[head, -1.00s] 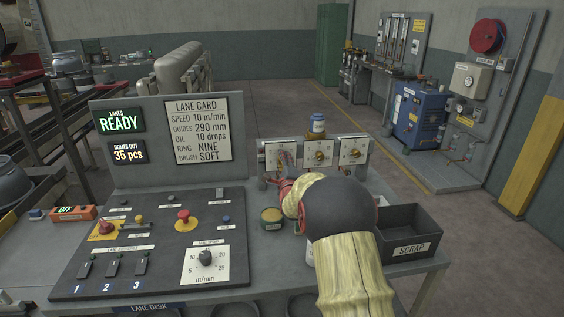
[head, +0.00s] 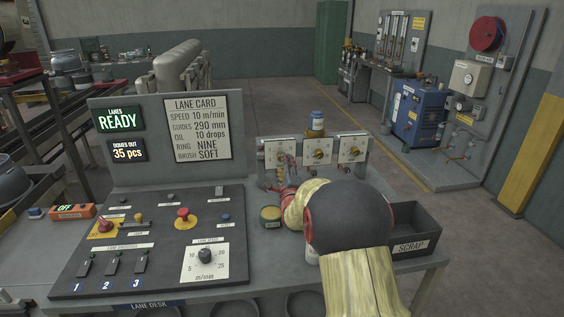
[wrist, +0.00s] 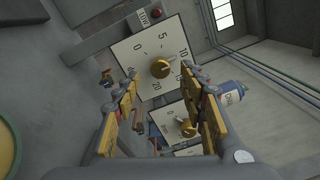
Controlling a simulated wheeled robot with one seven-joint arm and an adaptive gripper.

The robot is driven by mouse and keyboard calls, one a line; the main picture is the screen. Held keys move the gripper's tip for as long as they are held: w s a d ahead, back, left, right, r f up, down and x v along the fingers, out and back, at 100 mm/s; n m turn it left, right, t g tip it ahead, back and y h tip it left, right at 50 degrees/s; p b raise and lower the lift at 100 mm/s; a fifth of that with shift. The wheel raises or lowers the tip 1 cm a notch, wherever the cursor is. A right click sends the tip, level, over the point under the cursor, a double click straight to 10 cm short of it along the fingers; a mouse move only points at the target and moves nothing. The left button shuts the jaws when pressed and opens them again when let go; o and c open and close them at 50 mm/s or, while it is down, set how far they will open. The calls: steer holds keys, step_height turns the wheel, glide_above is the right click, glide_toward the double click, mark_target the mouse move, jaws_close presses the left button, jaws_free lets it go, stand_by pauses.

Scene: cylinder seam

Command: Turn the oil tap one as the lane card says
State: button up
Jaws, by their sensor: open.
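Three white dial plates with brass tap knobs stand in a row at the back of the desk. The left tap (head: 283,154) is partly hidden by my gripper (head: 280,178) in the head view. In the wrist view its knob (wrist: 161,68) sits between the open fingers of my gripper (wrist: 160,84), apart from them. Its pale pointer tip aims up-right, roughly at the 10. The middle tap (head: 318,153) also shows lower in the wrist view (wrist: 187,128). The lane card (head: 197,130) reads oil 10 drops, speed 10 m/min, guides 290 mm.
A blue-and-white can (head: 316,122) stands above the taps. A round tin (head: 270,217) sits left of my arm, and a scrap bin (head: 413,244) sits right. The control panel (head: 150,245) with its red button fills the desk's left.

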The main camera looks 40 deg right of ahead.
steer(key=v, duration=0.6)
steer(key=shift+s, duration=0.15)
stand_by(0.3)
steer(key=s+a+r+n+g+y+p, duration=0.1)
steer(key=s+a+r+n+g+y, duration=0.15)
steer(key=a+n, duration=0.65)
steer(key=s+a+r+n+g+y+p, duration=0.1)
steer(key=s+a+r+n+y, duration=0.3)
steer(key=a, duration=0.9)
steer(key=s+a+f+n+g+y, duration=0.1)
steer(key=s+a+n+g, duration=0.1)
steer(key=s+a+n, duration=0.3)
steer(key=s+a+f+n+g+y, duration=0.1)
steer(key=s+a+n, duration=0.4)
steer(key=s, duration=0.7)
steer(key=s+a+f+n+g+y+p, duration=0.1)
steer(key=s+a+f+n+g, duration=0.1)
steer(key=s+a+n, duration=0.3)
steer(key=s+g, duration=0.1)
steer(key=s, duration=0.2)
steer(key=shift+s+a+n, duration=0.35)
steer(key=shift+n, duration=0.05)
